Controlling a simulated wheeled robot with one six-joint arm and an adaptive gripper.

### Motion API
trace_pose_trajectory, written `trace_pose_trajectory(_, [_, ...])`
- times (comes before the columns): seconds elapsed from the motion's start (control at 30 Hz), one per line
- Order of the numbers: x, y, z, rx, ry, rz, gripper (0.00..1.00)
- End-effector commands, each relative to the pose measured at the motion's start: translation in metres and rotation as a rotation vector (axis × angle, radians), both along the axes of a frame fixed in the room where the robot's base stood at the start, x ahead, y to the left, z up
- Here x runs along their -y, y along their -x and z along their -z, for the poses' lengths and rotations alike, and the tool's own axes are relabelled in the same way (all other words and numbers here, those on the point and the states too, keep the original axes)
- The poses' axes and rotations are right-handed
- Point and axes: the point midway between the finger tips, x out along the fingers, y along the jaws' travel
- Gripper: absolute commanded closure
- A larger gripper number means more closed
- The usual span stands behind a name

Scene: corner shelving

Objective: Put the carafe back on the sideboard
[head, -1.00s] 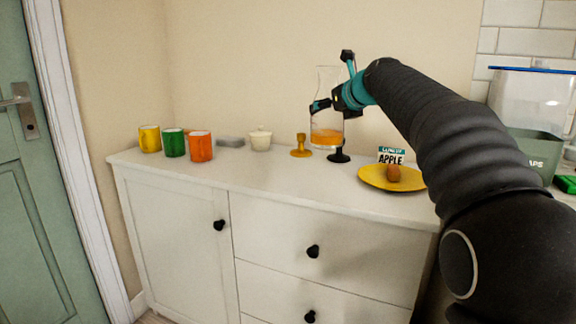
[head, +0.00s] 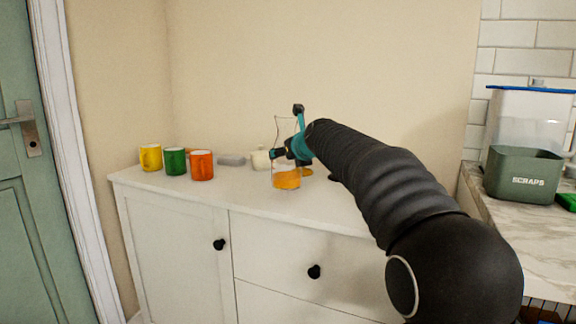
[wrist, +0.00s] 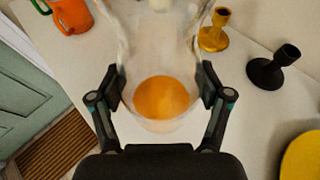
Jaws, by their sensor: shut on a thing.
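The clear glass carafe (head: 287,180) with orange liquid in its bottom is upright over the white sideboard (head: 175,240), behind the front edge. It also fills the upper middle of the wrist view (wrist: 160,100). My gripper (head: 286,152) is shut on the carafe, with one finger on each side of the glass, as the wrist view shows (wrist: 162,84). I cannot tell whether the carafe's base touches the top or hangs just above it.
Yellow, green and orange mugs (head: 201,165) stand at the left, near a white pot (head: 260,160). A yellow candlestick (wrist: 214,35), a black candlestick (wrist: 272,68) and a yellow plate (wrist: 304,155) lie right of the carafe. Bare top shows between the orange mug and carafe.

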Motion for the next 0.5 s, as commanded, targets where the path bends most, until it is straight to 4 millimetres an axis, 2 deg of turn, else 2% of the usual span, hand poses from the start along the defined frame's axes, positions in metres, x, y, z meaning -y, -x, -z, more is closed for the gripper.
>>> trace_pose_trajectory(0.1, [0.000,0.001,0.018,0.002,-0.001,0.001,0.92])
trace_pose_trajectory(0.2, [0.000,0.001,0.027,0.003,-0.001,0.001,0.92])
trace_pose_trajectory(0.5, [0.001,0.000,0.027,0.004,-0.001,0.001,0.92])
